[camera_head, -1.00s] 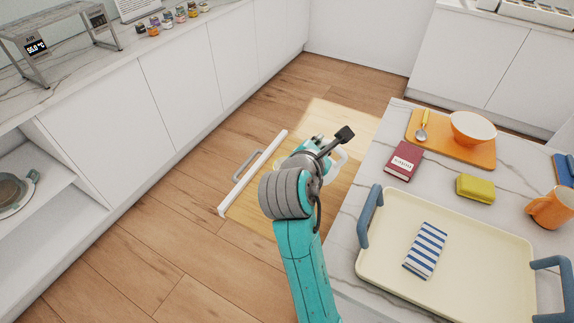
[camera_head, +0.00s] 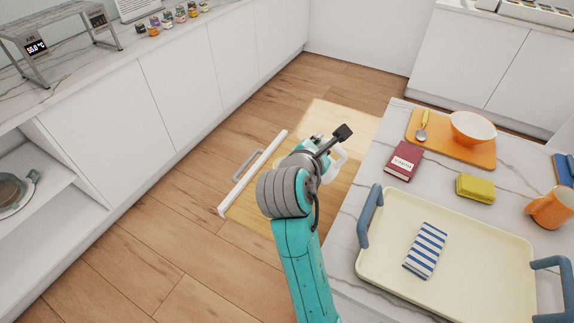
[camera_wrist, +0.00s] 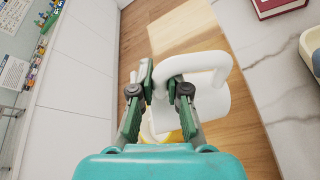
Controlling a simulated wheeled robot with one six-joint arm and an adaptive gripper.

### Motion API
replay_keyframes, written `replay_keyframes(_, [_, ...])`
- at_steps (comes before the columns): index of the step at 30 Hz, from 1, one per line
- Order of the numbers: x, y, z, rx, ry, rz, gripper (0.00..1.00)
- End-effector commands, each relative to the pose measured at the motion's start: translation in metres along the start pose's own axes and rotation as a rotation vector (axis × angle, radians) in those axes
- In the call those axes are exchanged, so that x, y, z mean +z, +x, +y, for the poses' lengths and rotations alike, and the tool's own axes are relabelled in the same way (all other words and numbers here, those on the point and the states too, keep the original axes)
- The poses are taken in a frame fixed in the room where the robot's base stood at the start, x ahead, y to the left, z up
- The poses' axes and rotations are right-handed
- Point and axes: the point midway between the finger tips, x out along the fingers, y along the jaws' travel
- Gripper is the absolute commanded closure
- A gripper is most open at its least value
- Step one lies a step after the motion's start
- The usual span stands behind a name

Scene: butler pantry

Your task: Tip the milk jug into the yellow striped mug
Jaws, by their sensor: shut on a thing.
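The white milk jug (camera_wrist: 210,100) is in my gripper (camera_wrist: 156,82), whose green fingers are shut on it, seemingly at the handle. A white loop, part of the jug, arches above the fingers in the wrist view. In the head view a small part of the jug (camera_head: 338,164) shows beside my wrist, over the open drawer; the rest is hidden. A yellow and white rounded thing (camera_wrist: 175,136) shows partly below the jug and between my fingers. It may be the yellow striped mug, but its stripes cannot be made out. No poured milk is visible.
An open wooden drawer (camera_head: 250,206) lies beneath my arm.

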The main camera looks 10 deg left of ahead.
Motion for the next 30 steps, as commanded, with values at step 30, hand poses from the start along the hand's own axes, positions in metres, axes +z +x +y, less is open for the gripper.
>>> replay_keyframes(30, [-0.007,0.011,-0.043,0.173,0.509,0.105,1.00])
